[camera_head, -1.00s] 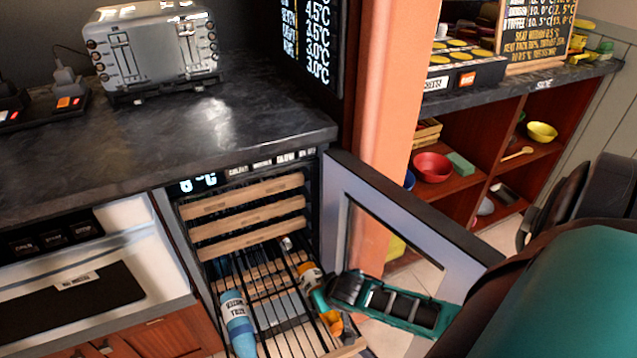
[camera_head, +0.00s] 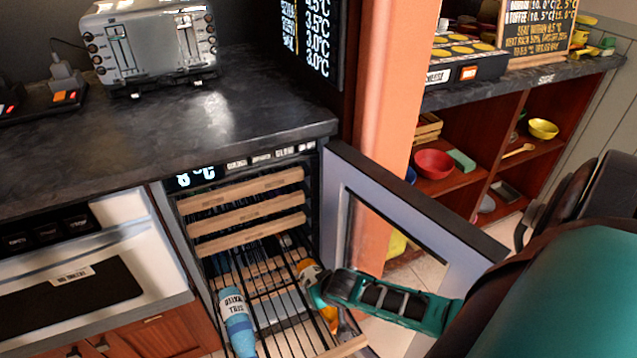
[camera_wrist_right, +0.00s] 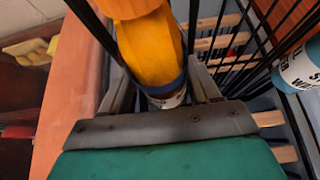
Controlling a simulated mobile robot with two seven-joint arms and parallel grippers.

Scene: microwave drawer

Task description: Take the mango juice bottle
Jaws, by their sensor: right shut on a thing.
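The mango juice bottle, an orange bottle with a pale label (camera_head: 311,272), lies in the pulled-out lower rack on the right, next to the open door. It fills the middle of the right wrist view as an orange body (camera_wrist_right: 150,45) with its labelled end between my fingers. My right gripper (camera_wrist_right: 160,90) is shut on it, with one finger on each side. In the head view my right gripper (camera_head: 328,287) covers part of the bottle. My left gripper is not in view.
A blue bottle (camera_head: 237,318) lies at the left of the same wire rack (camera_head: 285,325). Wooden-front shelves (camera_head: 245,205) are above. The open fridge door (camera_head: 410,205) stands close to my right arm. The counter (camera_head: 190,125) overhangs; a toaster (camera_head: 150,45) stands on it.

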